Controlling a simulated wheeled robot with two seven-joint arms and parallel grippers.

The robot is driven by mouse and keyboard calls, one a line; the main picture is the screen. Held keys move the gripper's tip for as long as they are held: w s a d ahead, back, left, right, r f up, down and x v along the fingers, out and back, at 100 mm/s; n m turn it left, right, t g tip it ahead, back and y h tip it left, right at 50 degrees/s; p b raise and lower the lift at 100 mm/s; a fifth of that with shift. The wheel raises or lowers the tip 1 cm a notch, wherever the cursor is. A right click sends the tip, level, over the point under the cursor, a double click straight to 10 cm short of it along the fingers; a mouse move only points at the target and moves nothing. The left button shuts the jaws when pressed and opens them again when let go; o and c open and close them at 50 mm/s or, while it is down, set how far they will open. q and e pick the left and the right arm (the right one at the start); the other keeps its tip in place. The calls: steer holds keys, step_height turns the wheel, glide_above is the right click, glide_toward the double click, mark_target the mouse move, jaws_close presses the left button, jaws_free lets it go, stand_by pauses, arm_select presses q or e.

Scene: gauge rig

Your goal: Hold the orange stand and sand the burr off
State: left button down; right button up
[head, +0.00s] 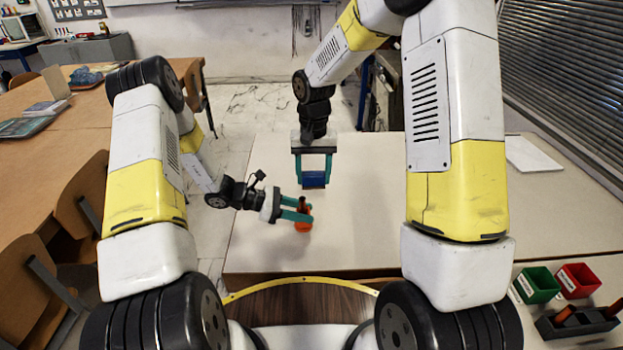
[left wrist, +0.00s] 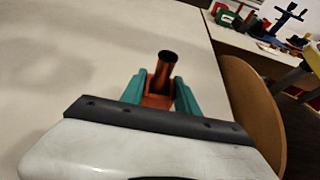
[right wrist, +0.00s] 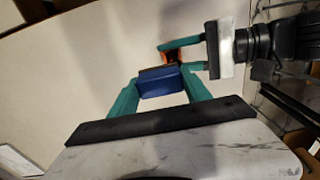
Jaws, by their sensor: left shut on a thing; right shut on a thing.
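The orange stand (head: 304,226) is on the pale table, with a dark brown tube rising from it. In the left wrist view the stand (left wrist: 158,101) sits between the teal fingers, and the open-ended tube (left wrist: 165,70) leans up out of it. My left gripper (head: 298,211) is shut on the stand from the left. My right gripper (head: 314,177) is shut on a blue block (right wrist: 161,81), held farther back and apart from the stand. In the right wrist view the orange stand (right wrist: 174,55) shows just beyond the block. No burr can be made out.
The pale table (head: 380,215) is clear around both grippers. A green bin (head: 536,285), a red bin (head: 578,280) and a dark tray (head: 578,322) stand at the lower right. A white sheet (head: 531,153) lies at the right. Wooden chairs (head: 85,205) stand at the left.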

mark_target(304, 188)
steer(key=a, duration=0.3)
steer(key=shift+f, duration=1.8)
steer(key=shift+f, duration=0.6)
steer(key=shift+d, duration=0.2)
steer(key=shift+d, duration=0.7)
steer(key=shift+f, duration=0.1)
steer(key=shift+a, duration=0.1)
steer(key=shift+s+a+f, duration=0.1)
steer(key=shift+a, duration=1.45)
